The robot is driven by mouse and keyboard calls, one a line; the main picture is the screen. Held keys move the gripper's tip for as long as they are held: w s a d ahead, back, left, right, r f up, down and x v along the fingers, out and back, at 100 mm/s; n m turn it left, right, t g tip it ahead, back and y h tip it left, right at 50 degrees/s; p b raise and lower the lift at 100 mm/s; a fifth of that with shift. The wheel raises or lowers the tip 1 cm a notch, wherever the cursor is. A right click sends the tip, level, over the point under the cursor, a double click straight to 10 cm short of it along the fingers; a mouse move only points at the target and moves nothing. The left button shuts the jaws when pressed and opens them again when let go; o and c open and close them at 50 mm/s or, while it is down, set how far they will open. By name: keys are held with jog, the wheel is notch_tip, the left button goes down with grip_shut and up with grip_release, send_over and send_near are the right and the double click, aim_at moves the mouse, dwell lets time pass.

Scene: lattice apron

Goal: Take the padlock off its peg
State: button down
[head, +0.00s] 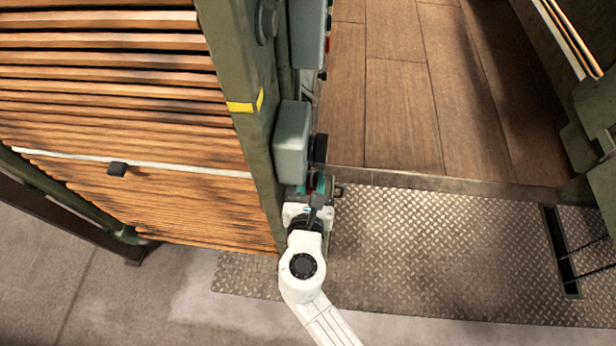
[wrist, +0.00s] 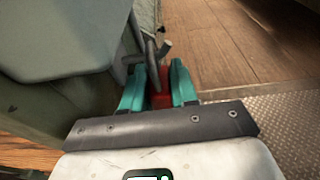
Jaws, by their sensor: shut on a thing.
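The red padlock (wrist: 160,97) sits between the teal fingers of my gripper (wrist: 158,88) in the wrist view. The gripper is shut on its body. In the head view my gripper (head: 314,187) is beside the green post, just below a grey box.
A green post (head: 262,150) with a yellow band stands close on the left. A grey box (head: 292,140) is fixed to it right above my gripper. Stacked wooden slats (head: 130,110) fill the left. A tread-plate floor (head: 430,250) lies open to the right.

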jog(key=d+r+p, duration=0.1)
jog(key=d, duration=0.8)
jog(key=shift+d, duration=0.15)
dwell(0.9)
jog(key=shift+r, duration=0.1)
